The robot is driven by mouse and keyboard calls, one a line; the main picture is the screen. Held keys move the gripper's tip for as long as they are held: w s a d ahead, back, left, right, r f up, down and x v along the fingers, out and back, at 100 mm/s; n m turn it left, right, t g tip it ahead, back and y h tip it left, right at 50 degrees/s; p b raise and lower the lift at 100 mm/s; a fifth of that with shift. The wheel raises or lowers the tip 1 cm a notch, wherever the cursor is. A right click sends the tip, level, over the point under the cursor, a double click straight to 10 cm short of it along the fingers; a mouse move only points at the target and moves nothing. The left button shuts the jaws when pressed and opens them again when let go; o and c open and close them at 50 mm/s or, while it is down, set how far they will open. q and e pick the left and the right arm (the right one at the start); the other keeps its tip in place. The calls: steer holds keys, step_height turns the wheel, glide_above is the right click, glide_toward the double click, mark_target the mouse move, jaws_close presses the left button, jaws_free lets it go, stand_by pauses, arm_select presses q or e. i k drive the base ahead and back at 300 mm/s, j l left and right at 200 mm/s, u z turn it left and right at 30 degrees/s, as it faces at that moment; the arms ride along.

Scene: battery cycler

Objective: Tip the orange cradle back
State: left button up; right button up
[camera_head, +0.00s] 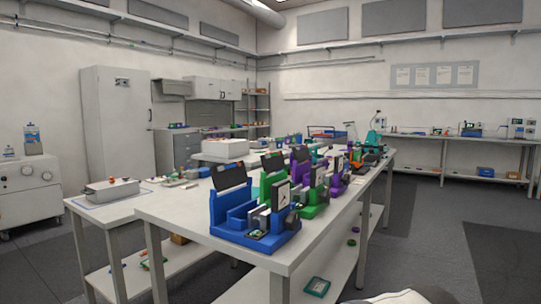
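I cannot clearly make out the orange cradle. A row of cradle-like devices runs along the long white table (180,212): a blue one (232,224) is nearest, then a green one (312,211) and purple ones (337,187) behind it. A small orange patch (368,158) shows near the far end of the row, partly hidden and too small to tell what it belongs to. Neither of my grippers is in view.
A grey box (112,190) stands on a lower table at the left. A tall grey cabinet (117,122) stands behind it. A wall bench (430,137) runs along the back right. Dark floor right of the long table is open.

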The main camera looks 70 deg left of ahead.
mark_target(357, 165)
steer(key=u, duration=1.65)
steer(key=i+l+z, duration=0.35)
steer(key=i, duration=0.6)
steer(key=i+z, duration=0.35)
steer(key=i, duration=0.6)
steer(key=i+l+u, duration=0.15)
steer(key=i+u, duration=0.25)
steer(key=i, duration=0.2)
steer(key=i+l+u, duration=0.4)
steer(key=i, duration=0.2)
steer(key=i+l+u, duration=0.4)
steer(key=i, duration=0.15)
steer(key=i+l+u, duration=0.45)
steer(key=l, duration=0.15)
steer(key=i+l+u, duration=0.4)
steer(key=l, duration=0.35)
steer(key=k, duration=0.1)
